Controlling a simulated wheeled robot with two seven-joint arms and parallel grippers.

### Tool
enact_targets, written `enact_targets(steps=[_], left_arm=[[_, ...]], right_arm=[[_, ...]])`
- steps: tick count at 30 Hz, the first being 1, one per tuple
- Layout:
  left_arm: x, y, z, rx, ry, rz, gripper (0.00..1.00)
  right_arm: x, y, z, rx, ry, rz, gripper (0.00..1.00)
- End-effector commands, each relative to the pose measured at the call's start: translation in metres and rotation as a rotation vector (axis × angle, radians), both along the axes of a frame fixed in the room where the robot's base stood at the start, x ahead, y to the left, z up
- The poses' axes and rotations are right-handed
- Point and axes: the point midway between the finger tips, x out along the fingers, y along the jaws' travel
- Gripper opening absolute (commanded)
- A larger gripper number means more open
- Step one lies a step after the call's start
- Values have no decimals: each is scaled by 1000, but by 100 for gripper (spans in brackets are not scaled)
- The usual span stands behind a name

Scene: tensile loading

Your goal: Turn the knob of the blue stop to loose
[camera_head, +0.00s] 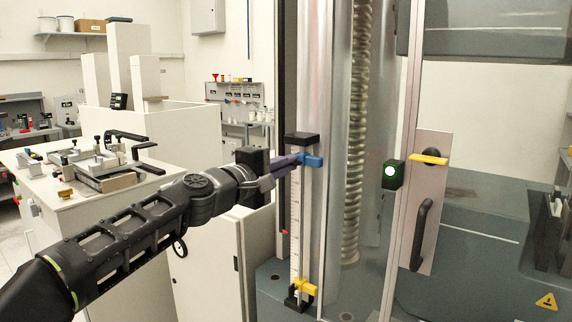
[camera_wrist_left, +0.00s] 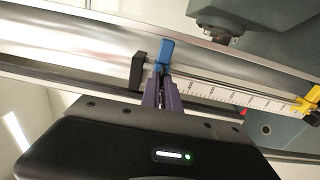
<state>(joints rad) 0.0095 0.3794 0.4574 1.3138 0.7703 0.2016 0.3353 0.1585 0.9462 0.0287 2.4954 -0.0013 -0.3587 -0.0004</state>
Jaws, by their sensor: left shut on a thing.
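The blue stop (camera_head: 314,161) sits near the top of an upright white scale (camera_head: 295,215), just below its black end block (camera_head: 303,141). My left gripper (camera_head: 290,164) reaches it from the left. Its purple fingers are shut at the near side of the blue stop, where the knob is. In the left wrist view the fingers (camera_wrist_left: 161,88) meet the blue stop (camera_wrist_left: 166,54) at its lower end; the knob itself is hidden between them. A yellow stop (camera_head: 304,287) sits near the bottom of the scale and also shows in the left wrist view (camera_wrist_left: 310,99). My right gripper is not in view.
A tall testing machine with a threaded screw (camera_head: 356,130) stands behind the scale. Right of it are a panel with a black handle (camera_head: 422,232) and a yellow latch (camera_head: 428,158). A white bench with metal fixtures (camera_head: 98,172) stands at left, behind my arm.

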Motion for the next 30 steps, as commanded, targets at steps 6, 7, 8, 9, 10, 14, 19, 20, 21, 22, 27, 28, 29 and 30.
enact_targets(steps=[6,7,8,9,10,14,19,20,21,22,27,28,29,30], left_arm=[[0,1,0,-6,3,2,0],[0,1,0,-6,3,2,0],[0,1,0,-6,3,2,0],[0,1,0,-6,3,2,0],[0,1,0,-6,3,2,0],[0,1,0,-5,3,2,14],[0,0,0,-5,2,1,27],[0,0,0,-5,2,1,27],[0,0,0,-5,2,1,27],[0,0,0,-4,3,1,27],[-1,1,0,-4,2,1,27],[-2,1,0,-4,2,1,27],[-3,3,0,-4,2,1,27],[-5,4,0,-4,0,1,27]], right_arm=[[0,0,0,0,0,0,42],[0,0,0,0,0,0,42],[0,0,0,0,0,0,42],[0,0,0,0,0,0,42],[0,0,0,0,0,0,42],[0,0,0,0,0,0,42],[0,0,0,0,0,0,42],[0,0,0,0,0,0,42],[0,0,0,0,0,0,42],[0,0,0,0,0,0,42],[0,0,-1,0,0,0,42],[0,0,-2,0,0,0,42],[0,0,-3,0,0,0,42],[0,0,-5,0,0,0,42]])
